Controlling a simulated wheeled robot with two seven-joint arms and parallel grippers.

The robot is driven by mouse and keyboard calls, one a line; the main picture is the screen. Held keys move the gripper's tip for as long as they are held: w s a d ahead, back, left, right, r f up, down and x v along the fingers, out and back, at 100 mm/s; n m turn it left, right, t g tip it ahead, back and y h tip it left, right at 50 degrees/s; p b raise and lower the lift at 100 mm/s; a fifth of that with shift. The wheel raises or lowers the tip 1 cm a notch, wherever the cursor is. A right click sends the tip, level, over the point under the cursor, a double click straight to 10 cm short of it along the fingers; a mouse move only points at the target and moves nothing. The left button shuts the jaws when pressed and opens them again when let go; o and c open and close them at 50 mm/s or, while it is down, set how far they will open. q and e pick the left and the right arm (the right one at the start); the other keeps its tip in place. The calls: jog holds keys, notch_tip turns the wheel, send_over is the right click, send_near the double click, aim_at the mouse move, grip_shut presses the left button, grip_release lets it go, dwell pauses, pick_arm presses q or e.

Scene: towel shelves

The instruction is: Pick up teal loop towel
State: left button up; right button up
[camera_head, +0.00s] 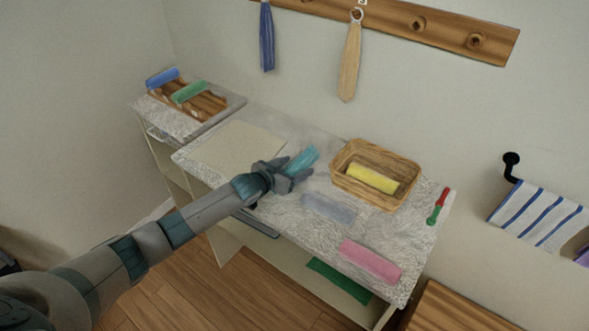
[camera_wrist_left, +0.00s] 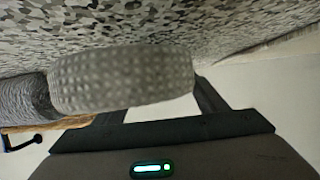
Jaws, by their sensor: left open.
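The teal towel (camera_head: 303,158) is a small roll on the speckled counter, at the middle of the head view. My left gripper (camera_head: 291,174) is open right at its near end, with the fingers low over the counter and partly hiding that end. In the left wrist view a knobbly roll (camera_wrist_left: 122,78) lies in front of the open fingers (camera_wrist_left: 158,108); it looks grey there, so its colour is unclear. I cannot tell whether the fingers touch it. My right gripper is not in view.
On the counter (camera_head: 240,115) are a beige mat (camera_head: 235,147), lavender towel (camera_head: 328,208), pink towel (camera_head: 370,261), a basket (camera_head: 345,187) with a yellow towel (camera_head: 372,178), and a red-green item (camera_head: 438,207). A wooden rack (camera_head: 208,105) holds blue and green rolls. Towels hang above.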

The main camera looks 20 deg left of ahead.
aim_at(298, 165)
pick_arm(q)
jog(key=c, duration=1.2)
jog(key=shift+o, duration=0.2)
jog(key=shift+r, duration=0.15)
jog(key=shift+r+b, duration=0.35)
jog(key=shift+r, duration=0.15)
jog(key=r, duration=0.1)
jog(key=d+r+b, duration=0.1)
jog(key=r, duration=0.1)
jog(key=shift+w+d+r+b, duration=0.1)
jog(key=shift+w+r+b, duration=0.05)
jog(key=shift+b, duration=0.15)
jog(key=w+d+r+b, duration=0.2)
jog(key=d+r, duration=0.4)
jog(key=d, duration=0.4)
jog(key=shift+w+r+b, duration=0.2)
jog(key=shift+r+b, duration=0.05)
jog(key=shift+b, duration=0.45)
jog(key=shift+d, duration=0.1)
